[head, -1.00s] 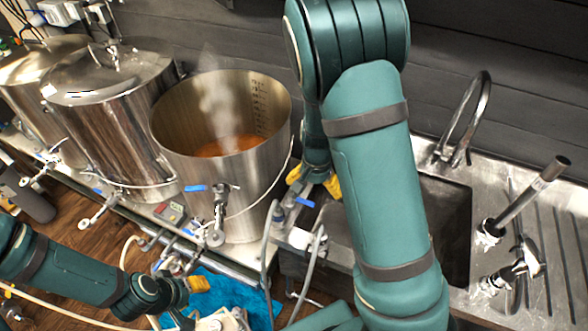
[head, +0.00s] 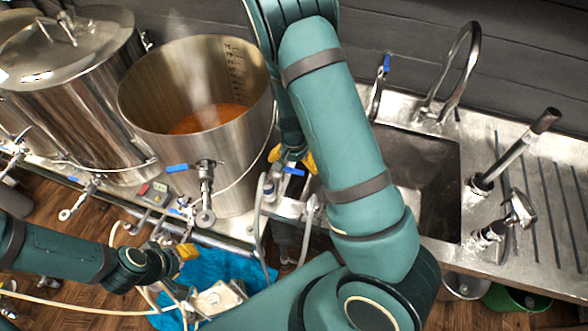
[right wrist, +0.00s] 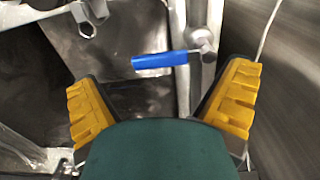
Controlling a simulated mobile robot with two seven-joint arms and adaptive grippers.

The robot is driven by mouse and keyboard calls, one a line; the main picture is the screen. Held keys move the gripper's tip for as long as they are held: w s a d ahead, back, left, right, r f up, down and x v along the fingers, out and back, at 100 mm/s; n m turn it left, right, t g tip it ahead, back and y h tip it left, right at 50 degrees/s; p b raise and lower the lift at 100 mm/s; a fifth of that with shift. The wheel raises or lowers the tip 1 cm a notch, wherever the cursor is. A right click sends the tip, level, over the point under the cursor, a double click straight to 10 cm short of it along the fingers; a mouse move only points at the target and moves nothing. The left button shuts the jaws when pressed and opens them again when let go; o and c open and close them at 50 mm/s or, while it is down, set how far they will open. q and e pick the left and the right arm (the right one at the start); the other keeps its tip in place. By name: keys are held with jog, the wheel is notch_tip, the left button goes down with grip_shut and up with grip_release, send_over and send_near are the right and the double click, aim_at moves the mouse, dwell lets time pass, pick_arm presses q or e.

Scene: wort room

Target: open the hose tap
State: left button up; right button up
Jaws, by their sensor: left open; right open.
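A tap with a blue lever (head: 293,171) stands between the steel kettle and the sink, near grey hoses (head: 265,210). In the right wrist view its lever (right wrist: 160,60) points left from a round metal pivot, crosswise to the upright pipe. My right gripper (head: 292,160) is open just above and behind this tap. In its wrist view the yellow fingers (right wrist: 165,105) stand apart, with the lever beyond them, and nothing shows gripped. My right forearm hides part of the surroundings. My left gripper (head: 187,258) is open and empty, low by the blue cloth.
The open steaming kettle (head: 145,100) stands close left of the right gripper and has its own blue-handled valve (head: 205,180). The sink (head: 445,200) lies to the right, with a curved faucet (head: 470,60) and another blue-handled tap (head: 386,65) behind it. A blue cloth (head: 235,265) lies below.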

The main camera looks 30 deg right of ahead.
aim_at(294, 171)
jog(key=shift+f, duration=1.2)
jog(key=c, duration=1.5)
